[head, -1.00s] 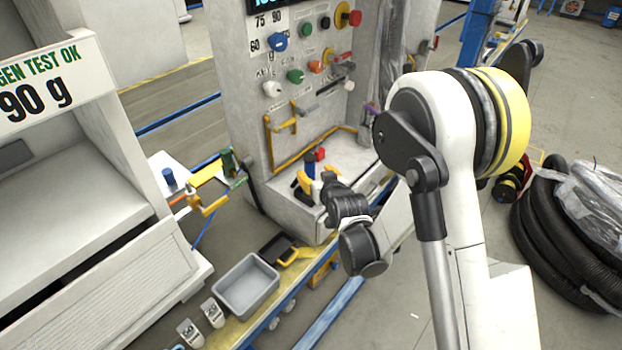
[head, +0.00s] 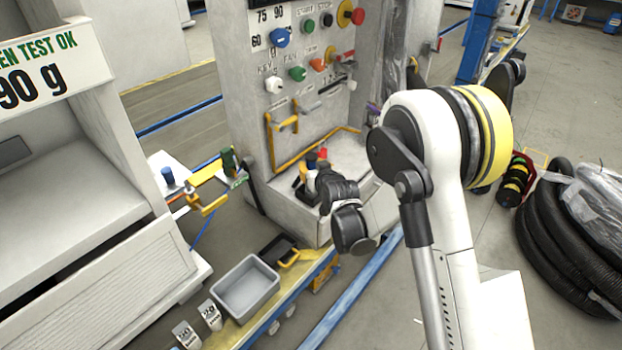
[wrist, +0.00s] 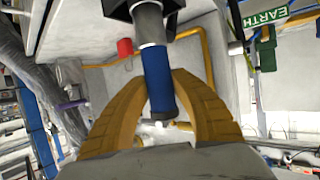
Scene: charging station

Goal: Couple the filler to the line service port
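The piece I take to be the filler (wrist: 157,80) has a blue cylindrical body with a pale collar and a black block at its far end. In the wrist view, my gripper's (wrist: 160,76) two yellow-orange fingers close on the sides of the blue body, with no clear gap. In the head view, my gripper (head: 308,180) is low over the pale ledge of the grey station, and my dark wrist hides most of it. A red cap (head: 322,153) stands just behind it, also seen in the wrist view (wrist: 124,47). I cannot tell which part is the line service port.
The station panel (head: 330,25) with coloured knobs rises behind the ledge. A yellow pipe (head: 315,147) runs along the ledge's back. A grey bin (head: 246,287) and a black tray (head: 279,250) sit at front left. Black hoses (head: 570,240) lie at right.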

